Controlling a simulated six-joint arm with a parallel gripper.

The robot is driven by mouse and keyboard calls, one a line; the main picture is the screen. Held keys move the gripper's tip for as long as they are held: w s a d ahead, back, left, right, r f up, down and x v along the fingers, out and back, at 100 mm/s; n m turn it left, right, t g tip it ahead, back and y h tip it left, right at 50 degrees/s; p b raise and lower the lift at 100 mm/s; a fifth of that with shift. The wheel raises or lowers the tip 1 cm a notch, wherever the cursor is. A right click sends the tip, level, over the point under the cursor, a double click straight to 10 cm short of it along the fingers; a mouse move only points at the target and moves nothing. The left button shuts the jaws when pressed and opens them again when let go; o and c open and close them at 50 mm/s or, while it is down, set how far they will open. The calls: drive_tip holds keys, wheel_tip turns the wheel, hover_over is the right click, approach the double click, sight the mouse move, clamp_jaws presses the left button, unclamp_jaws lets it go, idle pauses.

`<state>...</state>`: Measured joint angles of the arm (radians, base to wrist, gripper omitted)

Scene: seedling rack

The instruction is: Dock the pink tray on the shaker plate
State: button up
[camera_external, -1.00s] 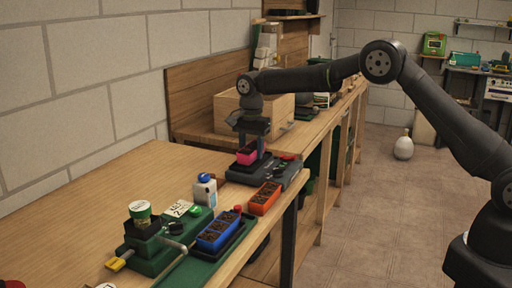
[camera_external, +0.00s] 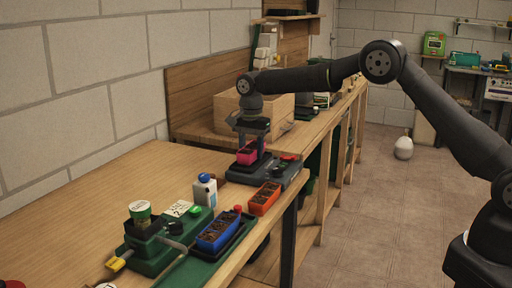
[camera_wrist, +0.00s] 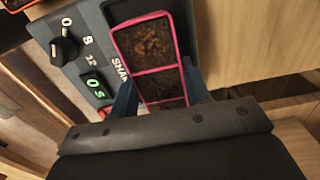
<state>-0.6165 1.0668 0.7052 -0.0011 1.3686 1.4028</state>
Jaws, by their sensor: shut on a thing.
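The pink tray (camera_external: 247,156) is a narrow, soil-filled tray with cross dividers. It also shows in the wrist view (camera_wrist: 146,72). My gripper (camera_external: 250,143) is above it, with fingers on both sides of its near end in the wrist view (camera_wrist: 162,98), shut on it. The grey shaker (camera_external: 240,177) is under the tray, and its dark plate (camera_wrist: 188,25) shows around the tray in the wrist view. The tray looks level and over the plate; I cannot tell whether it is fully seated.
An orange tray (camera_external: 265,198) stands right in front of the shaker, and a blue tray (camera_external: 219,231) is nearer. A bottle (camera_external: 205,190) stands to the left. A wooden box (camera_external: 232,118) is behind. The bench (camera_external: 110,188) is bare at left.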

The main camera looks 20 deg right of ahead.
sight(251, 147)
drive_tip(key=shift+f, duration=0.55)
drive_tip(key=o, duration=0.7)
drive_tip(key=shift+o, duration=0.2)
drive_tip(key=shift+r, duration=5.45)
drive_tip(key=shift+f, duration=4.2)
